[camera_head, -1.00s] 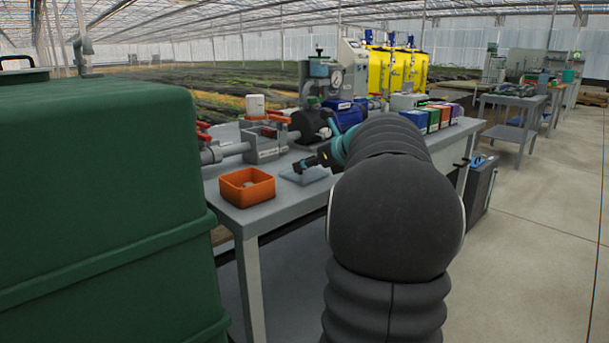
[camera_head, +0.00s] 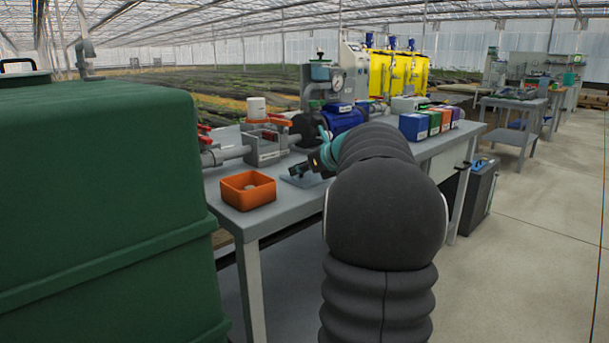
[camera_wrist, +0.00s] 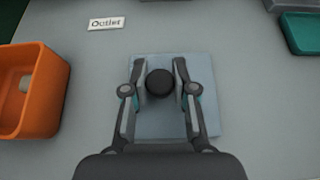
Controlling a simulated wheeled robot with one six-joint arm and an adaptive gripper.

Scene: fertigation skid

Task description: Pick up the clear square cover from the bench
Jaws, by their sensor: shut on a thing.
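The clear square cover (camera_wrist: 147,65) lies on the grey bench in the wrist view, a pale bluish square with a round black knob (camera_wrist: 160,82) at its middle. My gripper (camera_wrist: 160,84) is over the cover, its two fingers closed against the left and right sides of the knob. In the head view my gripper (camera_head: 298,170) is low at the bench top, and a pale edge of the cover (camera_head: 292,182) shows beneath it. I cannot tell any gap between the cover and the bench.
An orange bin (camera_wrist: 30,92) stands left of the cover, also in the head view (camera_head: 247,190). An "Outlet" label (camera_wrist: 106,23) lies behind it on the bench. A teal tray (camera_wrist: 300,33) is at the back right. Pipework with red handles and a blue pump (camera_head: 342,119) stand behind.

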